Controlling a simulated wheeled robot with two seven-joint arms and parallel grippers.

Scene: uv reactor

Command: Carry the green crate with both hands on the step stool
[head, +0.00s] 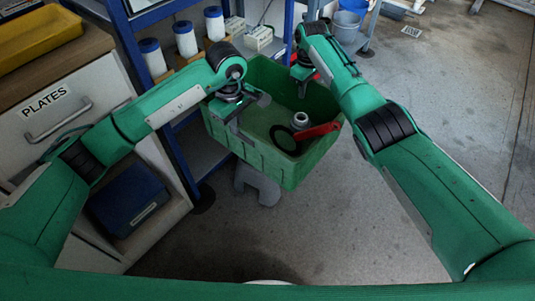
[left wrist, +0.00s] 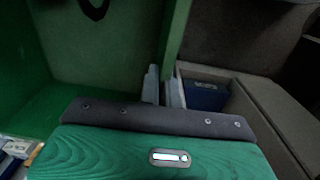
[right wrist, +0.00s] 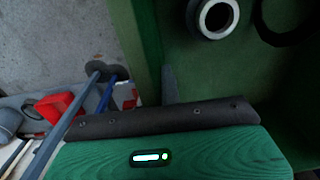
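The green crate (head: 245,150) is in the middle of the head view, roughly level. It holds a black ring (head: 284,138), a grey metal fitting (head: 300,120) and a red part (head: 317,131). My left gripper (head: 238,128) is shut on the crate's left wall; the left wrist view shows the wall (left wrist: 174,35) between its fingers. My right gripper (head: 302,88) is at the opposite wall. The right wrist view shows one finger inside this wall (right wrist: 145,45); the other is hidden. The grey step stool (head: 258,184) is mostly hidden below the crate. I cannot tell whether they touch.
A blue shelf rack (head: 185,150) with white-and-blue containers (head: 184,39) stands close left and behind the crate. A drawer cabinet (head: 60,105) with a yellow tray (head: 35,38) is at left. A blue bucket (head: 346,26) stands behind. The floor at right is clear.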

